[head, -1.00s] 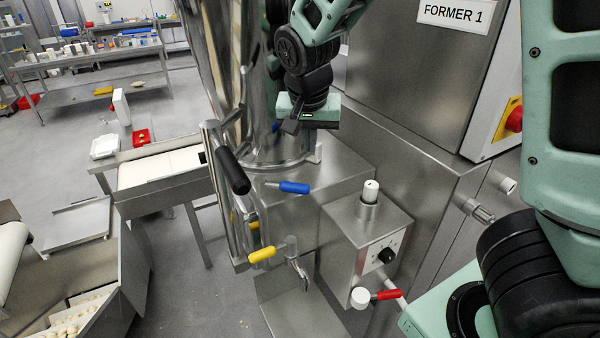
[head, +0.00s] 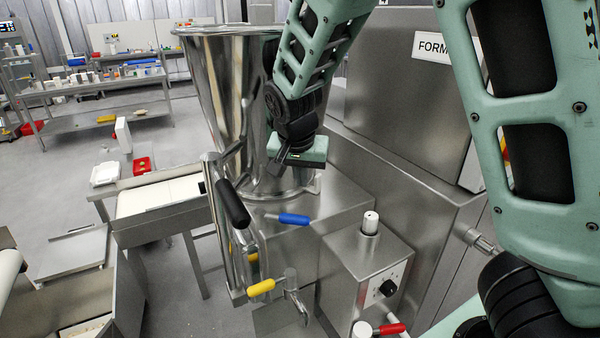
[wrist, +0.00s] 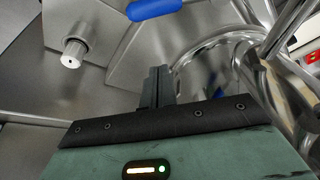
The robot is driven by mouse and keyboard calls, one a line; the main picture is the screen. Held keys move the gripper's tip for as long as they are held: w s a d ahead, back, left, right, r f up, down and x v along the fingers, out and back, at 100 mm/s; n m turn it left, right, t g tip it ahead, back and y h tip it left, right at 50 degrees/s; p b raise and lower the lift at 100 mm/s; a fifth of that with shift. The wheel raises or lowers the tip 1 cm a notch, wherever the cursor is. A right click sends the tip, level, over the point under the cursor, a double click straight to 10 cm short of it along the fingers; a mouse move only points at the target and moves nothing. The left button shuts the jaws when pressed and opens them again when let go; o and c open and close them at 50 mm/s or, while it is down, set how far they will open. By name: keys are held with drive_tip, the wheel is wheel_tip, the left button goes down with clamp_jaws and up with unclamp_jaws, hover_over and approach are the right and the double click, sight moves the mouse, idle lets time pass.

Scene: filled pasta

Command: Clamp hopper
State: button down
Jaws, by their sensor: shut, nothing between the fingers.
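The steel hopper (head: 222,95) is a tall shiny cone standing on the steel machine housing, its wide rim at the top. Its round base also shows in the wrist view (wrist: 215,55). A blue-handled lever (head: 294,219) sticks out at the front of the hopper's base; its blue grip shows at the top of the wrist view (wrist: 154,8). My gripper (head: 277,158) is beside the hopper's lower right side, above the base. Its fingers (wrist: 156,85) are together and empty, pointing toward the base area. Whether they touch the hopper cannot be told.
A black handle (head: 232,203) and a yellow lever (head: 261,288) are at the front left. A control box (head: 370,265) with a white-topped post and a red lever (head: 389,329) stand to the right. The FORMER 1 cabinet (head: 400,90) is behind my arm.

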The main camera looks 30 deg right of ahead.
drive_tip(key=x, duration=0.6)
drive_tip(key=shift+d, duration=0.1)
drive_tip(key=shift+s+a+f+p, duration=0.15)
drive_tip(key=shift+s+a+p, duration=0.75)
drive_tip(key=shift+s+a, duration=0.2)
drive_tip(key=shift+s+a+f, duration=0.25)
drive_tip(key=shift+s, duration=0.15)
drive_tip(key=shift+s+r+p, duration=0.1)
drive_tip(key=shift+p, duration=0.35)
drive_tip(key=shift+s+a+m, duration=0.15)
drive_tip(key=shift+m, duration=0.25)
